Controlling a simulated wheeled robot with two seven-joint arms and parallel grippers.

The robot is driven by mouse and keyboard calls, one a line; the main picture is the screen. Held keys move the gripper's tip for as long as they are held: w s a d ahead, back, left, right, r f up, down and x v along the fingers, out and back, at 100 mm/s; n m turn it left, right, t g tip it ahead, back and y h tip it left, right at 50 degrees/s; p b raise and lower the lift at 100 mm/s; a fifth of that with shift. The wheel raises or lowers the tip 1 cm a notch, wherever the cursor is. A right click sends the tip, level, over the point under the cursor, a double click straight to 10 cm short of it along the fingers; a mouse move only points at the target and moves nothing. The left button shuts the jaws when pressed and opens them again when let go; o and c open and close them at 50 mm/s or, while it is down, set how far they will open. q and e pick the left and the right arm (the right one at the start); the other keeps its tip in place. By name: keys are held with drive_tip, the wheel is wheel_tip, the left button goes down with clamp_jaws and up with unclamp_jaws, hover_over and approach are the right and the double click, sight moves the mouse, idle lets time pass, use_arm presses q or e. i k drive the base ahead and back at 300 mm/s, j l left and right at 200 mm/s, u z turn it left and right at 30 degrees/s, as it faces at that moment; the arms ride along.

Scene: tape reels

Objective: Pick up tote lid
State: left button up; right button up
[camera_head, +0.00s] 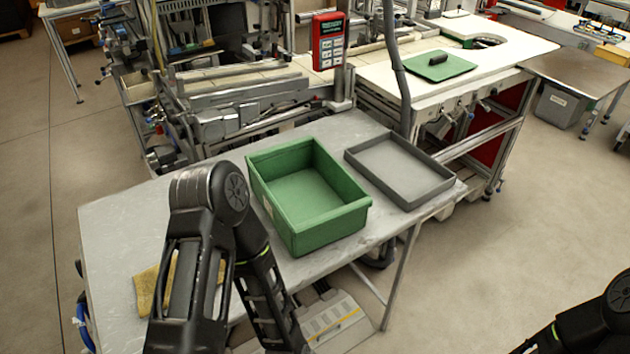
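A flat green lid (446,67) with a black handle (438,59) on top lies on the white bench at the upper right, handle up. An open green tote (345,213) stands on the grey table in the middle, and its inside looks empty. My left arm bends in front of the table's left part, and its gripper is out of the picture. Only a dark part of my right arm shows at the lower right corner, and its gripper is out of view. Both arms are well apart from the lid.
A shallow grey tray (409,198) sits right of the tote on the grey table (115,237). A yellow-brown cloth-like item (147,291) lies partly behind my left arm. A red handheld device (328,41) and a grey post stand left of the lid.

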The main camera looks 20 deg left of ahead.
sight(438, 65)
drive_tip(key=i+l, duration=0.35)
drive_tip(key=i+l+u, duration=0.15)
drive_tip(key=i+l, duration=0.2)
drive_tip(key=l, duration=0.2)
drive_tip(key=i+l, duration=0.35)
drive_tip(key=l, duration=0.15)
drive_tip(key=i+l+u, duration=0.1)
drive_tip(key=i+l, duration=0.2)
drive_tip(key=l, duration=0.2)
drive_tip(key=i+l+u, duration=0.1)
drive_tip(key=i+l, duration=0.25)
drive_tip(key=l, duration=0.2)
drive_tip(key=i+l, duration=0.3)
drive_tip(key=l, duration=0.25)
drive_tip(key=i+l+u, duration=0.1)
drive_tip(key=i+l, duration=0.2)
drive_tip(key=l, duration=0.25)
drive_tip(key=i+l+u, duration=0.1)
drive_tip(key=i+l, duration=0.15)
drive_tip(key=l, duration=0.3)
